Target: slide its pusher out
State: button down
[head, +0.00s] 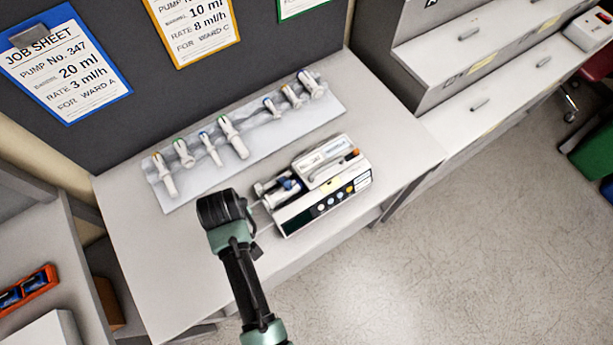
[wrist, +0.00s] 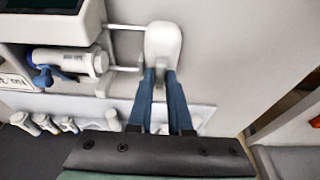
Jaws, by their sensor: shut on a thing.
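The infusion pump (head: 322,192) lies on the table with its screen and buttons facing the front. It also shows at the upper left of the wrist view (wrist: 40,28). A syringe (wrist: 72,62) with a blue clamp lies in its cradle. The white pusher (wrist: 163,45) stands out from the pump's side on two thin rods, with a clear gap to the pump. My gripper (wrist: 160,75) is shut on the pusher, its blue fingers at the pusher's edge. In the head view my gripper (head: 246,213) is left of the pump and mostly hides the pusher.
A clear tray (head: 190,190) with several syringes lies behind the pump on the table (head: 130,215). Job sheets (head: 66,68) hang on the dark board. Grey drawers (head: 480,80) stand at right. An orange box (head: 28,290) sits on the left shelf. Table left of my gripper is bare.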

jog(key=shift+s+a, duration=0.35)
jog(key=shift+a, duration=0.25)
jog(key=shift+s+a, duration=0.35)
jog(key=shift+a, duration=0.25)
jog(key=shift+s+a+p, duration=0.2)
jog(key=shift+a+p, duration=0.05)
jog(key=shift+p, duration=0.2)
jog(key=c, duration=0.9)
grip_release()
notch_tip(320, 180, up, 7)
jog(key=p, duration=0.7)
